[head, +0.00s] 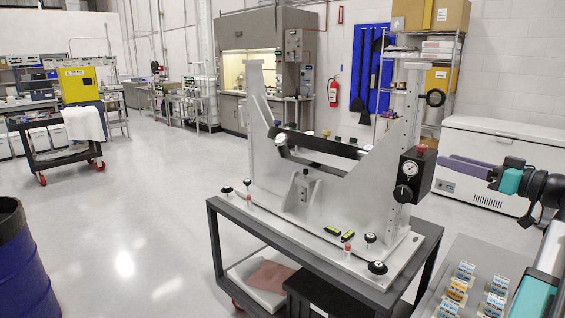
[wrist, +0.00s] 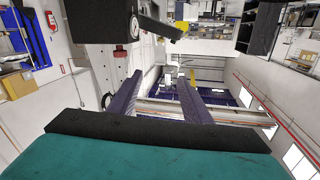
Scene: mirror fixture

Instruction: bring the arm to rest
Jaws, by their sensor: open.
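My gripper (head: 442,161) shows at the right in the head view, with purple fingers pointing left from a teal and black wrist. In the wrist view my gripper (wrist: 160,78) has its two purple fingers apart with nothing between them. The fingertips appear just right of a black gauge box (head: 425,178) on the mirror fixture (head: 322,212); the depth between them is hard to judge. In the wrist view a black box (wrist: 103,20) is close above the left finger. My arm reaches up from the lower right corner of the head view.
The fixture stands on a dark cart (head: 425,245). A grey surface with several small coloured blocks (head: 458,290) lies at the lower right under my arm. A white chest freezer (head: 510,150) is behind. A blue drum (head: 20,265) stands at left; the floor between is clear.

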